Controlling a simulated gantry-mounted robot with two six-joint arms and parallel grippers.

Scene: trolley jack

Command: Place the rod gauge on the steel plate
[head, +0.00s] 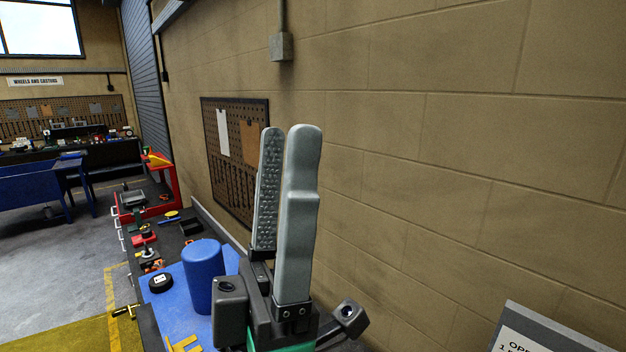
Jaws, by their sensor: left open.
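My left gripper (286,140) fills the middle of the head view. Its two grey fingers point up and stand apart, with nothing between them, in front of the block wall. I cannot make out the rod gauge or the steel plate in this view. The gripper's body hides part of the bench behind it. My right gripper is out of view.
A blue cylinder (203,276) stands on a blue mat (171,314), with a black round object (161,282) beside it. A yellow piece (183,344) lies at the bottom edge. A pegboard (228,150) hangs on the wall. A sign (545,330) stands lower right.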

